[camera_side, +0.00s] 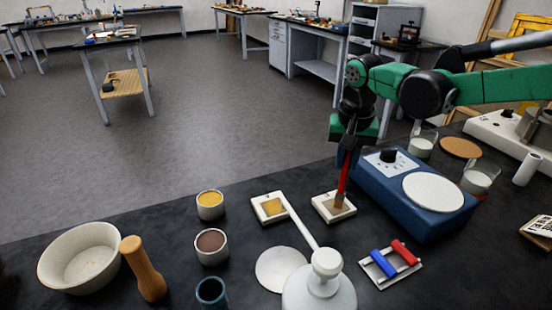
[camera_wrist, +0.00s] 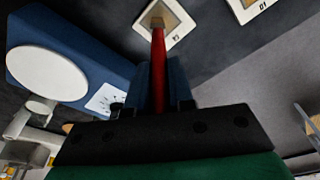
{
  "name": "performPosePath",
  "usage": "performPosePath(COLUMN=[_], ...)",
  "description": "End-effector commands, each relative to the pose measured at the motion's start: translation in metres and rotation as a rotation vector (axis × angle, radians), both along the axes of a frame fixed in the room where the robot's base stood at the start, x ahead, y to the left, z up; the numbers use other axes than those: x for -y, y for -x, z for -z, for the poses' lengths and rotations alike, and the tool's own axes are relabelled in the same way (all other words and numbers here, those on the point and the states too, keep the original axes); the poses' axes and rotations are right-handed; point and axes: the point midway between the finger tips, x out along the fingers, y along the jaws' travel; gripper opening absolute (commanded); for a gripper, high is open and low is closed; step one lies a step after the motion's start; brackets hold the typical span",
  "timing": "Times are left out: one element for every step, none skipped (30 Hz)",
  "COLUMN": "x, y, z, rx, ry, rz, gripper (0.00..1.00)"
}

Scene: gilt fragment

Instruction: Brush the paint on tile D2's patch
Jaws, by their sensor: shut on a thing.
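My gripper (camera_side: 347,155) is shut on a red-handled brush (camera_side: 343,178) that points down, nearly upright. The brush's tip is at the patch of the right-hand tile (camera_side: 347,210) and appears to touch it. In the wrist view my gripper (camera_wrist: 159,85) holds the brush (camera_wrist: 158,65), whose tip lies over the patch of a white-framed tile (camera_wrist: 176,30). That tile's label is upside down and seems to read D2. The tip covers part of the brownish patch. The other tile (camera_side: 258,213) has a golden-ochre patch; its label in the wrist view (camera_wrist: 263,5) seems to read D1.
A blue device with a white disc (camera_side: 433,192) stands close right of the brush. Ochre (camera_side: 210,200), brown (camera_side: 210,241) and dark teal (camera_side: 211,291) cups stand left. A white bottle (camera_side: 320,290) and a rack with blue and red rods (camera_side: 390,262) are in front.

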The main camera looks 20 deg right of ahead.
Motion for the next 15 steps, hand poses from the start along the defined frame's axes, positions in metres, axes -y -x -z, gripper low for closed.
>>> performPosePath(x=[0.000,0.000,0.000,0.000,0.000,0.000,0.000,0.000,0.000,0.000,0.000,0.000,0.000,0.000,0.000], y=[0.004,0.005,0.007,0.007,0.007,0.006,0.004,0.002,-0.001,-0.004,-0.007,-0.011,-0.013,-0.015,-0.018], z=[0.000,0.000,0.000,0.001,0.001,0.001,0.001,0.001,0.001,0.001,0.001,0.001,0.001,0.002,0.002], rx=[0.000,0.000,0.000,0.000,0.000,0.000,0.000,0.000,0.000,0.000,0.000,0.000,0.000,0.000,0.001], ry=[0.000,0.000,0.000,0.000,0.000,0.000,0.000,0.000,0.000,0.000,0.000,0.000,0.000,0.000,0.001], rz=[0.000,0.000,0.000,0.000,0.000,0.000,0.000,0.000,0.000,0.000,0.000,0.000,0.000,0.000,0.000], gripper=[0.00,0.00,0.00,0.00,0.00,0.00,0.00,0.00,0.00,0.00,0.00,0.00,0.00,0.00,0.00])
